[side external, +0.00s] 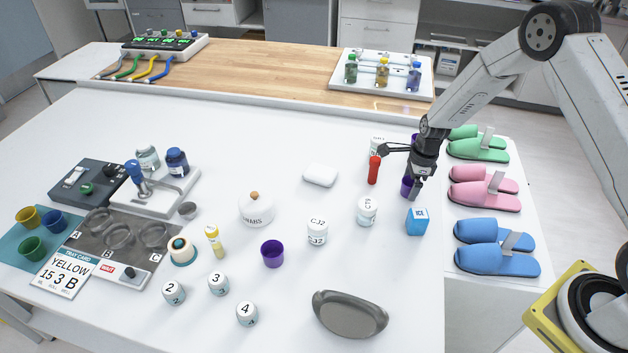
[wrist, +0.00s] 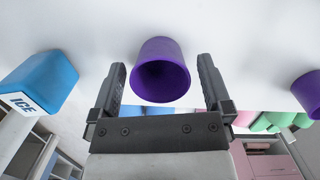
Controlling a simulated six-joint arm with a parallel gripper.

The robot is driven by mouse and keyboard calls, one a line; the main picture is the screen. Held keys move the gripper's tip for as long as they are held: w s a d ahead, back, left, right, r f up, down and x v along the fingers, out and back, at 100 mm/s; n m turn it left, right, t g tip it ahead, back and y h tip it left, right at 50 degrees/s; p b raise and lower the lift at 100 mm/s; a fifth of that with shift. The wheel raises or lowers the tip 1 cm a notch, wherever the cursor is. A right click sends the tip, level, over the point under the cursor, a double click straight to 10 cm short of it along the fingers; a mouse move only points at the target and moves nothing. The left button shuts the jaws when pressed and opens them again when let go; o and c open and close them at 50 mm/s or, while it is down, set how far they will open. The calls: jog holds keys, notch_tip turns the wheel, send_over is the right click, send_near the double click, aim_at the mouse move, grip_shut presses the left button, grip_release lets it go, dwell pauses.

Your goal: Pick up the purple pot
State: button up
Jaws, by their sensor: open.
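A purple pot (wrist: 160,70) sits between my gripper's two fingers in the wrist view, its dark open mouth facing the camera. My gripper (wrist: 161,67) is open, with a finger on each side of the pot and a visible gap to each. In the side view this pot (side external: 406,187) is partly hidden by my gripper (side external: 413,185). A second purple pot (wrist: 308,86) shows at the right edge of the wrist view; in the side view a bit of purple (side external: 415,137) shows behind my gripper. Another purple pot (side external: 272,253) stands alone at mid-table.
A blue ICE box (side external: 417,221) stands close in front of my gripper and shows at left in the wrist view (wrist: 40,82). A red tube (side external: 374,170) and white jar (side external: 367,211) stand to the left. Slippers (side external: 483,190) lie to the right.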

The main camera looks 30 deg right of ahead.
jog(key=shift+c, duration=0.2)
dwell(0.3)
jog(key=c, duration=1.1)
jog(key=shift+r, duration=0.15)
jog(key=shift+r, duration=0.95)
jog(key=shift+s+a+r, duration=0.35)
jog(key=shift+s+r, duration=1.45)
jog(key=shift+s, duration=0.5)
jog(key=shift+s+a+r, duration=0.4)
jog(key=shift+s+r, duration=1.4)
jog(key=shift+s, duration=0.5)
jog(key=shift+s+a+r, duration=0.35)
jog(key=shift+s+r, duration=1.45)
jog(key=shift+s, duration=0.5)
